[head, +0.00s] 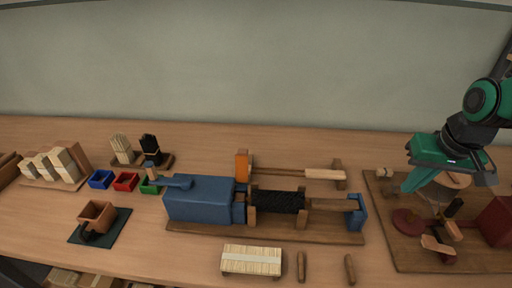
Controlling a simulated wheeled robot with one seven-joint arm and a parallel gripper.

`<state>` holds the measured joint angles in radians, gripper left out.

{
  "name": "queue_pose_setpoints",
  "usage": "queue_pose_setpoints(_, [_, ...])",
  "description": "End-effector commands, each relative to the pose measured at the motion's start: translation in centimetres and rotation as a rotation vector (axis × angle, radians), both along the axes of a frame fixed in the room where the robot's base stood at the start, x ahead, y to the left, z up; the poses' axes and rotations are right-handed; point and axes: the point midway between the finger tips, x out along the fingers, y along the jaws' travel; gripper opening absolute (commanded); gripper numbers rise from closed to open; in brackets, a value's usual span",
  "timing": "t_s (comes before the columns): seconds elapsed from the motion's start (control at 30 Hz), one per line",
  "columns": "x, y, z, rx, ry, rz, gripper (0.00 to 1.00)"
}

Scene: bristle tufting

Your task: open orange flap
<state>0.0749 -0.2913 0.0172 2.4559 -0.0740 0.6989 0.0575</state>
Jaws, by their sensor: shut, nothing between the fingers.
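The orange flap (242,166) is a small upright orange piece. It stands behind the blue machine body (203,200), against a wooden post at the left end of a thin rod. From this view I cannot tell whether it is hinged or how far it is open. My gripper (406,188) is at the right, over the left part of the dark wooden board, well apart from the flap. Its teal fingers point down and to the left; they look shut and empty. Part of the board behind the gripper is hidden.
A wooden handle (325,174) lies along the rod right of the flap. A black coil (278,201) is in front. The right board (400,252) carries a red disc and a dark red block (497,220). Small bins and bristle bundles (122,150) stand left. The back table is clear.

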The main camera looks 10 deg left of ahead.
Motion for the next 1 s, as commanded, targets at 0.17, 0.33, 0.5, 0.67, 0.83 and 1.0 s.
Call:
queue_pose_setpoints(0.17, [5.5, 8.0, -2.1, 0.117, 0.020, 0.148, 0.00])
queue_pose_setpoints(0.33, [8.3, 13.5, -4.4, 0.252, 0.099, 0.209, 0.00])
queue_pose_setpoints(0.5, [10.4, 18.3, -6.4, 0.405, 0.189, 0.253, 0.00])
queue_pose_setpoints(0.67, [11.9, 22.5, -7.7, 0.567, 0.271, 0.287, 0.00])
queue_pose_setpoints(0.83, [13.2, 26.2, -8.3, 0.754, 0.353, 0.314, 0.00])
queue_pose_setpoints(1.0, [14.6, 29.0, -8.1, 0.956, 0.424, 0.333, 0.00])
